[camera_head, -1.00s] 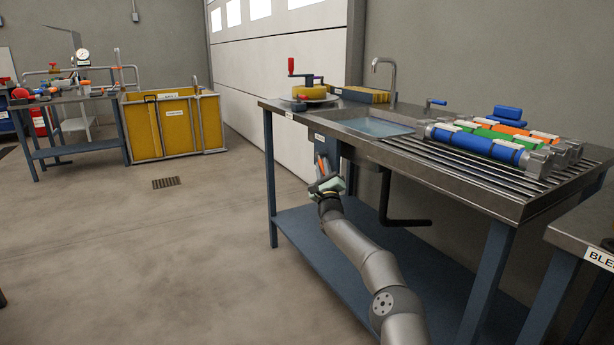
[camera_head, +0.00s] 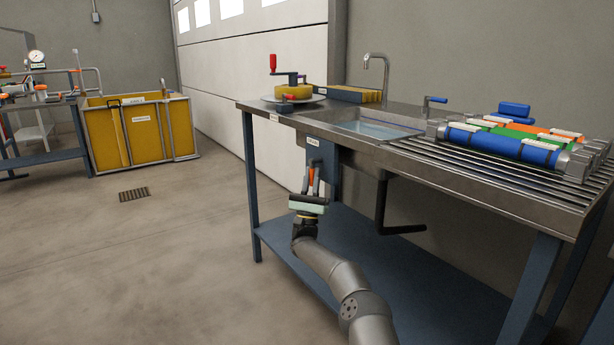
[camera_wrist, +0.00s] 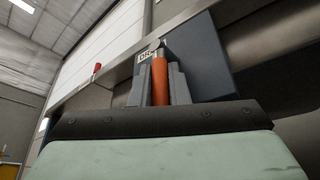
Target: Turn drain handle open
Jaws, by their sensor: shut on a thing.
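The drain handle is an orange lever (camera_wrist: 160,80) on a dark blue panel (camera_wrist: 202,55) with a partly covered label in the wrist view. In the head view the handle (camera_head: 312,177) shows below the blue panel (camera_head: 322,155) at the sink table's front. My gripper (camera_head: 312,184) is at the handle from below. In the wrist view its two grey fingers (camera_wrist: 162,84) stand on either side of the orange lever and are shut on it. The lever hangs roughly straight down from its metal pivot. Its lower end is hidden behind my gripper's body.
The sink basin (camera_head: 375,130) holds bluish water above the panel. A black bent pipe (camera_head: 381,205) hangs under the table. Blue, green and orange cylinders (camera_head: 510,148) lie on the slatted drainboard. Open floor (camera_head: 150,250) lies to the left, with a yellow tank (camera_head: 145,130) beyond.

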